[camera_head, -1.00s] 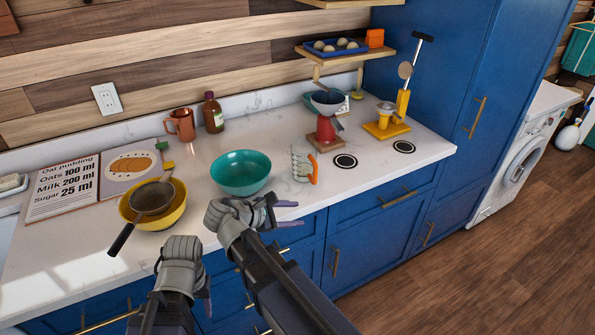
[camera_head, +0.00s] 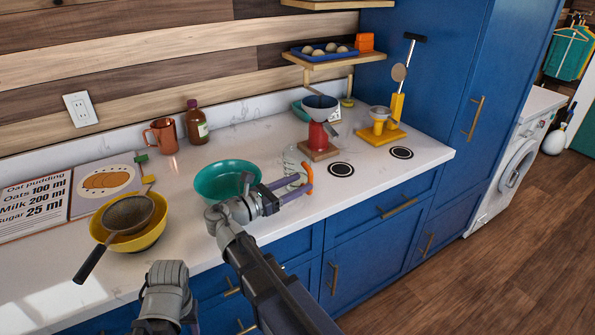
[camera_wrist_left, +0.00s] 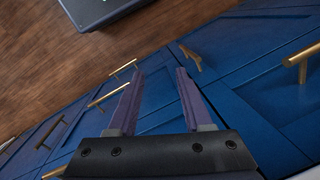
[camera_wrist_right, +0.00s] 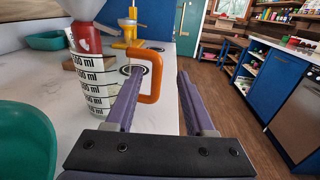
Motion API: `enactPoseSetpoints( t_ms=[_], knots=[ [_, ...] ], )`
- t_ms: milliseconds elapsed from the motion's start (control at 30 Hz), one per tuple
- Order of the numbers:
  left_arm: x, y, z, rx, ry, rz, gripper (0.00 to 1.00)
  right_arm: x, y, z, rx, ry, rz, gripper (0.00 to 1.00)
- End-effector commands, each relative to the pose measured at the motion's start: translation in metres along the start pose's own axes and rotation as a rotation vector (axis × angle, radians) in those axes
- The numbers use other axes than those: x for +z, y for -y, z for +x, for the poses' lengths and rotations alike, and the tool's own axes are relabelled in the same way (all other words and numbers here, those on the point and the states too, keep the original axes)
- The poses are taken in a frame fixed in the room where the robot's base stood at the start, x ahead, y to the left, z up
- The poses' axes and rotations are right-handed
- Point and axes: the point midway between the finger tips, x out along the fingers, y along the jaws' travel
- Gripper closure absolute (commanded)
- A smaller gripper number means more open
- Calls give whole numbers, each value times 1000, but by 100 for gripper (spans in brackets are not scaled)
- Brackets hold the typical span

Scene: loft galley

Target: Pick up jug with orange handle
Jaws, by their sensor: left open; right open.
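The jug (camera_wrist_right: 90,75) is clear with black volume marks and an orange handle (camera_wrist_right: 151,78). It stands upright on the counter, right of the teal bowl. In the head view its orange handle (camera_head: 307,181) shows just beyond my right gripper's fingers, which partly cover the jug. My right gripper (camera_head: 288,188) is open. In the right wrist view its left finger (camera_wrist_right: 125,103) overlaps the handle's lower part; I cannot tell whether they touch. The other finger is to the right, with nothing seen gripped. My left gripper (camera_wrist_left: 158,95) is open and empty, in front of the blue cabinets.
The teal bowl (camera_head: 212,182) is close left of my right gripper. A yellow bowl (camera_head: 150,236) with a sieve stands further left. A red grinder (camera_head: 318,138) and a yellow appliance (camera_head: 385,128) stand behind the jug. The counter's front right is clear.

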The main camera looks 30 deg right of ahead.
Motion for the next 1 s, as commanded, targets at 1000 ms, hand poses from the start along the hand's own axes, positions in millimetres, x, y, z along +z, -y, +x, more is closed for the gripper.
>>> enactPoseSetpoints(
  t_ms=[1000],
  knots=[
    [0,-1,7,0,0,0,50,-8,-4,50,0,-1,1,82]
  ],
)
